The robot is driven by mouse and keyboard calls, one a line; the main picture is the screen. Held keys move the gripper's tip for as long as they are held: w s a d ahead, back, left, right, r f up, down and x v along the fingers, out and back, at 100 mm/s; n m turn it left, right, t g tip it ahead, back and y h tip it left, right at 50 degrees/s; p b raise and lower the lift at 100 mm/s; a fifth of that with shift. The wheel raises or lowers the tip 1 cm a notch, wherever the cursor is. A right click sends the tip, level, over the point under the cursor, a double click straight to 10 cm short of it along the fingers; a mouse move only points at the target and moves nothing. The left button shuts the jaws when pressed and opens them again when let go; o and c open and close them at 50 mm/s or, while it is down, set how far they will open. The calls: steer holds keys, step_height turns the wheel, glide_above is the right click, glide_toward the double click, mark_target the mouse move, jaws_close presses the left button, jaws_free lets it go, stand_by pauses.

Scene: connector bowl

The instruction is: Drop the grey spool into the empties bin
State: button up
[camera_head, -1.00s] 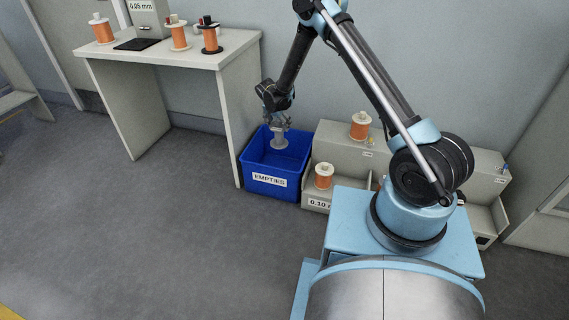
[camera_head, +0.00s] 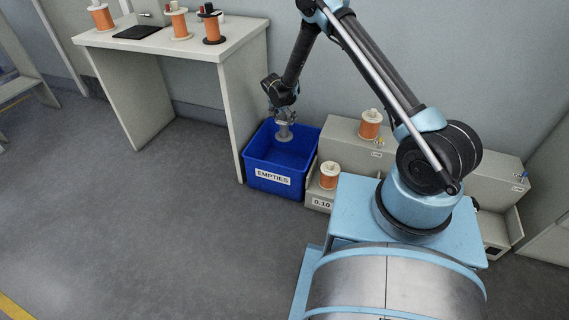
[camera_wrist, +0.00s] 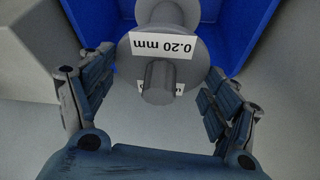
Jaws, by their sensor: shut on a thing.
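The grey spool (camera_head: 284,133) hangs from my gripper (camera_head: 283,118), over the opening of the blue empties bin (camera_head: 268,178). In the wrist view the spool (camera_wrist: 175,50) shows its round flange with a "0.20 mm" label, and it lies between the two fingers of my gripper (camera_wrist: 160,95). The fingers stand on either side of it; their exact contact is hard to see. The blue bin wall (camera_wrist: 245,30) is behind the spool in the wrist view. The bin carries an "EMPTIES" label on its front.
A light table (camera_head: 190,45) with several orange spools stands left of the bin. Grey stepped racks (camera_head: 345,150) stand right of it, with an orange spool (camera_head: 329,176) low and another (camera_head: 370,124) higher. The floor in front of the bin is clear.

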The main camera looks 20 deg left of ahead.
steer(key=shift+f, duration=1.15)
steer(key=o, duration=1.5)
steer(key=shift+o, duration=0.2)
steer(key=v, duration=1.2)
steer(key=shift+d, duration=0.1)
